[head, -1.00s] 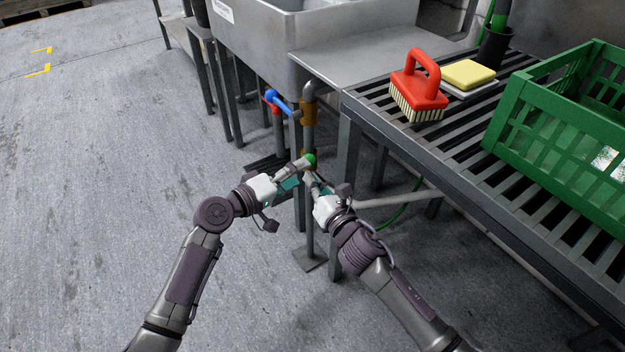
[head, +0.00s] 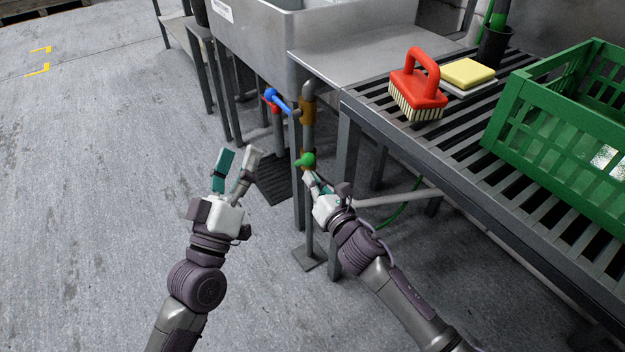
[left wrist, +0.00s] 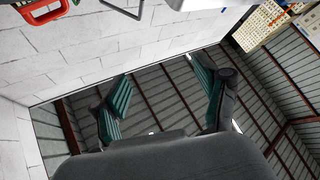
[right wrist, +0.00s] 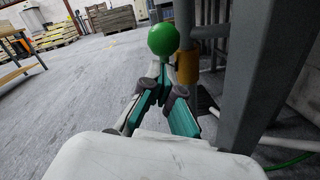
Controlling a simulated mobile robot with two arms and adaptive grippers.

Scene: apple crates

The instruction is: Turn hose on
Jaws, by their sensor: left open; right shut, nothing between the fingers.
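A green knob (head: 306,160) sits on the upright grey pipe (head: 309,210) under the sink's right end. It also shows in the right wrist view (right wrist: 163,39), beside a brass fitting (right wrist: 187,66). Higher up are a blue lever (head: 278,98) and a red handle (head: 269,104). A green hose (head: 398,217) runs low under the slatted table. My right gripper (head: 308,176) is shut and empty, with its fingertips just below the green knob; I cannot tell whether they touch it. My left gripper (head: 238,155) is open and empty, apart from the pipe, over the floor to the left.
The steel sink (head: 262,38) and a slatted metal table (head: 440,165) stand at the back and right. On the table are a red brush (head: 418,85), a yellow sponge (head: 468,73) and a green crate (head: 530,118). The table leg (head: 345,165) is close to the pipe. Floor at left is clear.

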